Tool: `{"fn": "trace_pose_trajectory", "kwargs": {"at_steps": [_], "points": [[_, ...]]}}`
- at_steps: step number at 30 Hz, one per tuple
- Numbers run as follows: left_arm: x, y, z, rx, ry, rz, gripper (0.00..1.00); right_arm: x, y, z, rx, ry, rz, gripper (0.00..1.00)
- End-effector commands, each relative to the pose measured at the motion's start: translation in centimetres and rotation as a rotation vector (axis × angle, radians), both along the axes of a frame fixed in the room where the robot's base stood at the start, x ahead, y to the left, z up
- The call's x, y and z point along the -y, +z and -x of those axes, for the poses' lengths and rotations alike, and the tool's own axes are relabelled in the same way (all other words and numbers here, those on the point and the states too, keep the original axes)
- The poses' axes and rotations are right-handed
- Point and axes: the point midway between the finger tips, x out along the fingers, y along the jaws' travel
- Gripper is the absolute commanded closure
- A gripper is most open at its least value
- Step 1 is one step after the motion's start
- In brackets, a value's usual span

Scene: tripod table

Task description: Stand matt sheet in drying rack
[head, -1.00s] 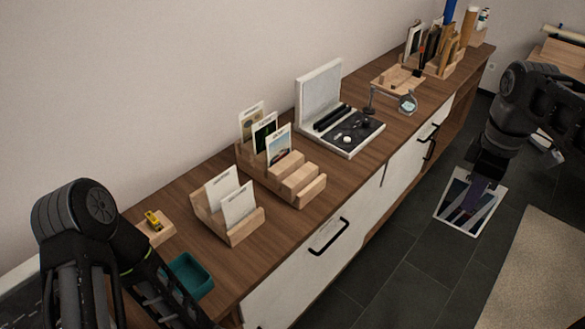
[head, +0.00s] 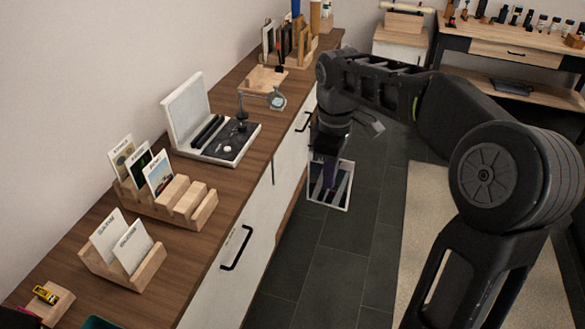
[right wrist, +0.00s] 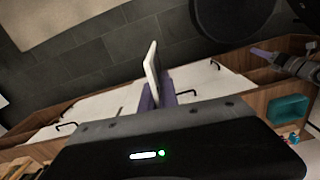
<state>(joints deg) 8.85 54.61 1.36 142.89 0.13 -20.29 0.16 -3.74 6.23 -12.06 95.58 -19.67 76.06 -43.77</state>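My right gripper (head: 329,160) points down in front of the cabinet, past its front edge. It is shut on a flat sheet (head: 343,196) with a white border and dark stripes. In the right wrist view the sheet (right wrist: 152,72) is seen nearly edge-on between the purple fingers. Slotted wooden racks stand on the cabinet top: a near one (head: 148,274) with two white cards, and a middle one (head: 190,205) with three picture cards and free slots. I cannot tell which is the drying rack. My left gripper (right wrist: 262,54) shows only in the right wrist view; its opening is unclear.
A white-backed station (head: 238,143) with a dark panel, a magnifier (head: 276,99) and a far rack of upright frames (head: 304,45) stand along the cabinet top. A yellow item (head: 46,294) lies on a wooden block at the near end. Door handles (head: 237,248) stick out in front.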

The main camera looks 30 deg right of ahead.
Motion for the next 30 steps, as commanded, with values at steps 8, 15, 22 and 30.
{"fn": "trace_pose_trajectory", "kwargs": {"at_steps": [8, 15, 22, 30], "points": [[0.0, 0.0, 0.0, 0.000, 0.000, 0.000, 0.71, -8.9, -7.3, -5.0, -0.002, -0.414, 0.004, 1.00], [0.0, 0.0, 0.0, 0.000, 0.000, 0.000, 0.71, -14.0, -11.3, -6.5, 0.001, -0.668, -0.007, 1.00], [0.0, 0.0, 0.0, 0.000, 0.000, 0.000, 0.71, -14.4, -11.6, -6.6, 0.003, -0.700, -0.010, 1.00], [0.0, 0.4, 0.0, -0.001, 0.001, -0.001, 0.71, -14.4, -11.1, -6.6, 0.003, -0.698, -0.010, 1.00]]}}
